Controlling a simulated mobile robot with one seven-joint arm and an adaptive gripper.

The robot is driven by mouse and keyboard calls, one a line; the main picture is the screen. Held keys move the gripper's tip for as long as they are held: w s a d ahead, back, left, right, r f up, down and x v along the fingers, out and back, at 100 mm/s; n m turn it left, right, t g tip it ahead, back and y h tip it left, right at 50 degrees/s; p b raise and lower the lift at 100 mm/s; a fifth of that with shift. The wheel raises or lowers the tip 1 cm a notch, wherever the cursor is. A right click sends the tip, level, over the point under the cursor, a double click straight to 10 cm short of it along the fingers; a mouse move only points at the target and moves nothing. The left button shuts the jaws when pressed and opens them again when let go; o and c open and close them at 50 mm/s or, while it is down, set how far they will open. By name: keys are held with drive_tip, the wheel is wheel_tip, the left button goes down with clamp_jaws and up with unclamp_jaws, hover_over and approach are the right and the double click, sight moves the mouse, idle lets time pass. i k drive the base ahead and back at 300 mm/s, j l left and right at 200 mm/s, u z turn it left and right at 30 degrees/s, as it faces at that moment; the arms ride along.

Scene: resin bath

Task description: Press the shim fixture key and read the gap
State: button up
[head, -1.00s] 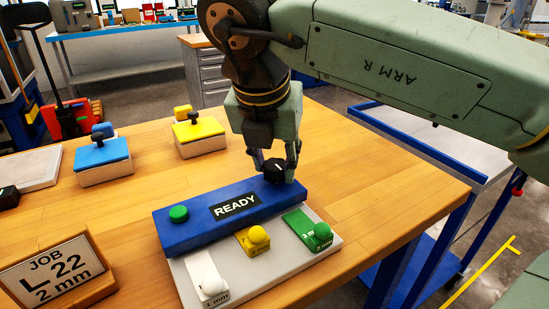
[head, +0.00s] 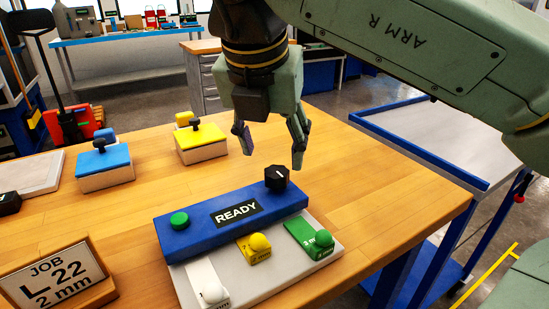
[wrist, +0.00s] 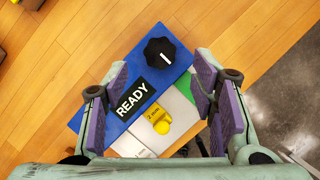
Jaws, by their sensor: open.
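The blue shim fixture (head: 187,232) lies on the wooden table with a display (head: 236,211) reading READY. A green round key (head: 179,220) is at its left end and a black knob (head: 276,178) with a white mark at its right end. On the grey base in front are a white 1 mm shim (head: 206,281), a yellow 2 mm shim (head: 250,250) and a green shim (head: 308,238), apparently 3 mm, each with a ball grip. My gripper (head: 269,147) is open and empty above the knob, apart from it. The wrist view shows the knob (wrist: 159,52) beyond the spread fingers; the green key is hidden there.
A job card (head: 53,276) reading "JOB L22 2 mm" stands at the front left. A blue-topped block (head: 104,160) and a yellow-topped block (head: 200,140) with black knobs stand behind. A blue-railed cart (head: 430,145) is right of the table. Bare tabletop lies between.

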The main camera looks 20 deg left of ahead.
sight(180, 221)
drive_tip(key=k, duration=1)
